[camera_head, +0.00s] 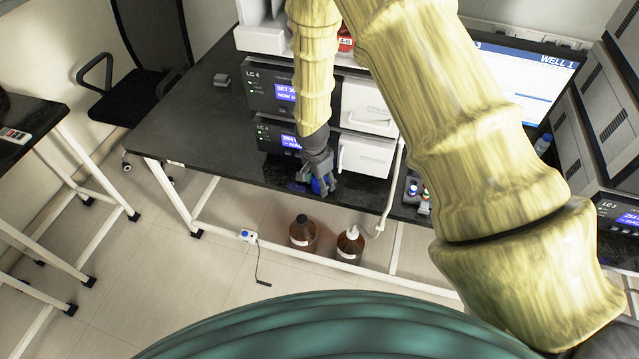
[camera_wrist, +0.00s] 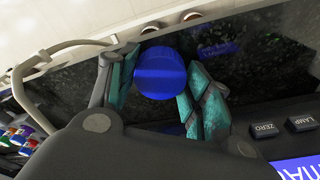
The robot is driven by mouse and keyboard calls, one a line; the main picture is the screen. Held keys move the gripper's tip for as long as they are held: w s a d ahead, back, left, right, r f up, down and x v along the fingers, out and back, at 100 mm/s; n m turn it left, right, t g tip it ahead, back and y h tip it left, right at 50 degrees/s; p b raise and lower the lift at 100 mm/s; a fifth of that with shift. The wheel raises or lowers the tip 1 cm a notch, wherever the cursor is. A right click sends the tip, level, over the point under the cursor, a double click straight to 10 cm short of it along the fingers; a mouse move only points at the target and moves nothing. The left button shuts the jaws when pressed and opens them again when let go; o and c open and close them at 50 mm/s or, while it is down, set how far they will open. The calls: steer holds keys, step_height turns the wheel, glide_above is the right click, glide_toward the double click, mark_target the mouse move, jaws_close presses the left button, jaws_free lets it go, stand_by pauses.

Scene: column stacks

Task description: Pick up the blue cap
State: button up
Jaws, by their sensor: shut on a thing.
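The blue cap (camera_wrist: 161,73) is between the two fingers of my gripper (camera_wrist: 160,85) in the wrist view. The fingers have teal pads, and they are closed on its sides. In the head view my gripper (camera_head: 318,180) is over the front edge of the black bench, and a bit of the blue cap (camera_head: 322,186) shows between its fingers. I cannot tell whether the cap touches the bench top.
The black bench (camera_head: 205,115) carries stacked LC 4 instrument boxes (camera_head: 262,95) right behind my gripper. Small vials (camera_head: 418,190) stand to the right. Two brown bottles (camera_head: 303,235) stand below the bench. A pale tube (camera_head: 393,195) hangs over the edge. The bench's left part is mostly clear.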

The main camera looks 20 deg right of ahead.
steer(key=shift+r+p, duration=0.4)
steer(key=shift+r, duration=0.15)
step_height(320, 180, up, 3)
steer(key=shift+f+p, duration=0.2)
steer(key=shift+p, duration=0.5)
steer(key=s+a+r+p, duration=0.1)
steer(key=s+a, duration=0.9)
steer(key=s, duration=0.2)
steer(key=shift+a+r, duration=0.15)
steer(key=shift+a, duration=0.1)
